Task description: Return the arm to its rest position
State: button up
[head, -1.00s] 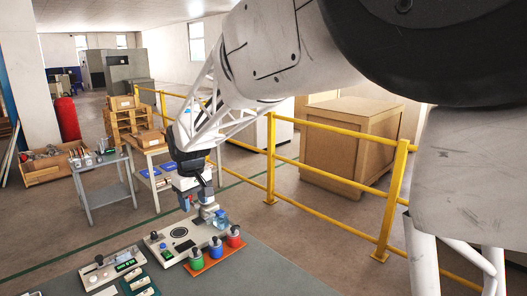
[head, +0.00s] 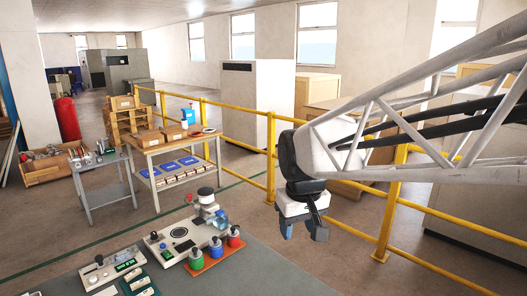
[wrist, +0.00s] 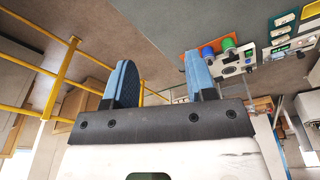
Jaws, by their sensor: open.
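My gripper (head: 303,232) hangs in the air at the right of the head view, above and beyond the right part of the grey table (head: 262,272). Its jaws are apart and nothing is between them. In the wrist view my gripper (wrist: 163,80) shows two blue-padded fingers with an empty gap. My white lattice arm (head: 430,110) reaches in from the right edge. The gripper is clear of the things on the table.
A test device (head: 180,233) stands on the table beside an orange tray (head: 214,255) with green, blue and red-marked containers. A device with a green display (head: 112,268) is at left. Yellow railing (head: 270,160) runs behind my gripper. The table's right part is bare.

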jog(key=s+d+f+m, duration=0.2)
jog(key=s+d, duration=0.3)
jog(key=s, duration=0.3)
jog(key=s+d+f+m, duration=0.2)
jog(key=s+d, duration=0.4)
jog(key=s, duration=0.3)
jog(key=shift+s+f+t, duration=0.15)
jog(key=shift+f+t, duration=0.15)
jog(key=shift+f, duration=0.2)
dwell(1.0)
